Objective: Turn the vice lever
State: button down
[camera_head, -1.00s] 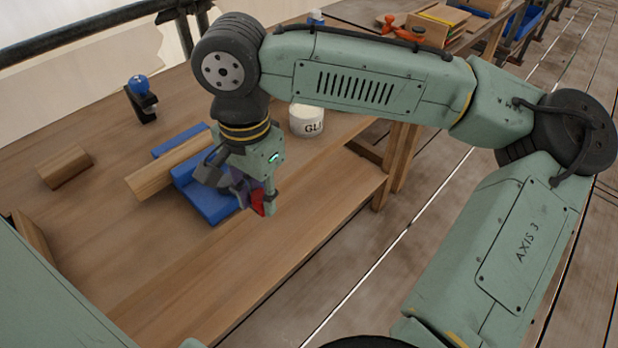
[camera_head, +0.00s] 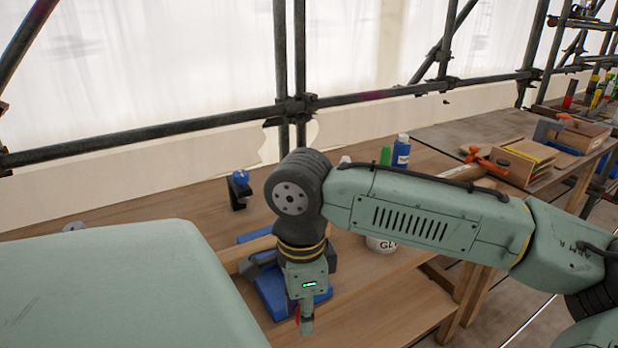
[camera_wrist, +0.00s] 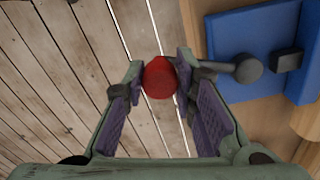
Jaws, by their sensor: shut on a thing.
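The blue vice (camera_head: 268,291) sits at the front edge of the wooden bench, partly hidden by my arm, with a wooden beam (camera_head: 240,253) lying across it. In the wrist view, the vice (camera_wrist: 226,32) is at the right, with its grey lever (camera_wrist: 222,67) running left from a round hub. A red knob (camera_wrist: 159,80) shows between my two finger pads. My gripper (camera_wrist: 160,72) is shut on this red knob, just beyond the bench edge. In the head view my gripper (camera_head: 304,320) points down in front of the vice, and only a sliver of red shows.
A white glue tub (camera_head: 381,245) is right of my wrist, partly covered by my arm. A blue-knobbed tool (camera_head: 239,190) and bottles (camera_head: 401,152) stand farther back. Scaffold poles (camera_head: 297,80) rise behind the bench. The plank floor (camera_wrist: 75,70) is open below my gripper.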

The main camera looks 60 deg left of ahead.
jog(key=c, duration=1.3)
grip_release()
jog(key=shift+r, duration=0.1)
notch_tip(320, 180, up, 12)
